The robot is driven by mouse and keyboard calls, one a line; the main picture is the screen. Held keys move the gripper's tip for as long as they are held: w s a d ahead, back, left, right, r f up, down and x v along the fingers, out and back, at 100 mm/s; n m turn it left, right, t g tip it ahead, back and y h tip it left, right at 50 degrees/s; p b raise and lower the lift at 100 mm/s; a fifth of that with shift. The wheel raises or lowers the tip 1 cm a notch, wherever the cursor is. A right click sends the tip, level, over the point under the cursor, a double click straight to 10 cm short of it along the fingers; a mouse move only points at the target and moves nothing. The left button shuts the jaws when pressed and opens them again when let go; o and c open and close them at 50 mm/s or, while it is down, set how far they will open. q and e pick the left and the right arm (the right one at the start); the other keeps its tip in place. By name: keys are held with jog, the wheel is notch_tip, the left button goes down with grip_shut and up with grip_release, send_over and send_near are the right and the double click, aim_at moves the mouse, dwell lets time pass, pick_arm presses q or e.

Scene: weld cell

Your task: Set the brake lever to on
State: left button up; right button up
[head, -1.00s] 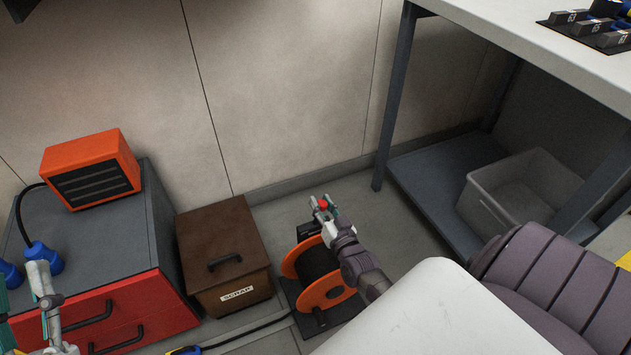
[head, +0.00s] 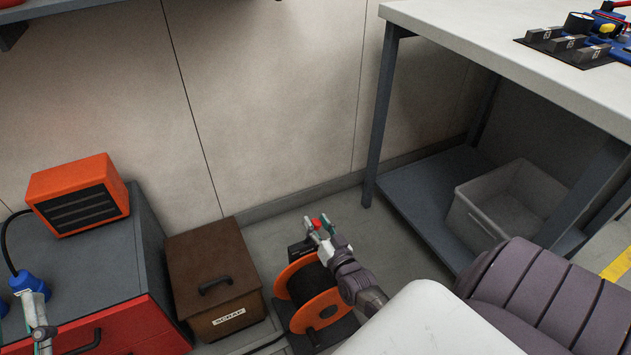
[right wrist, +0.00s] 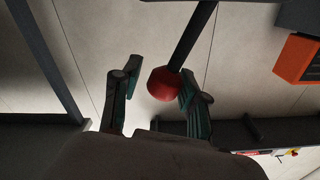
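The brake lever shows as a red knob (head: 316,222) beside the orange cable reel (head: 318,309). In the right wrist view the red knob (right wrist: 162,84) sits at the end of a dark rod (right wrist: 193,36). My right gripper (head: 321,228) is open at the knob. In the right wrist view its fingers (right wrist: 158,91) stand apart, with the knob between the tips and close to the right-hand finger. I cannot tell if they touch. My left gripper (head: 36,312) is partly in view at the lower left; its fingers do not show clearly.
A brown scrap box (head: 213,252) stands left of the reel. An orange heater (head: 78,195) sits on a grey-topped red cabinet (head: 110,245). A workbench (head: 470,55) with a grey bin (head: 490,225) on its lower shelf stands at the right. Floor behind the reel is clear.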

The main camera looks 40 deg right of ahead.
jog(key=shift+o, duration=0.5)
jog(key=shift+a, duration=0.1)
jog(key=v, duration=1.2)
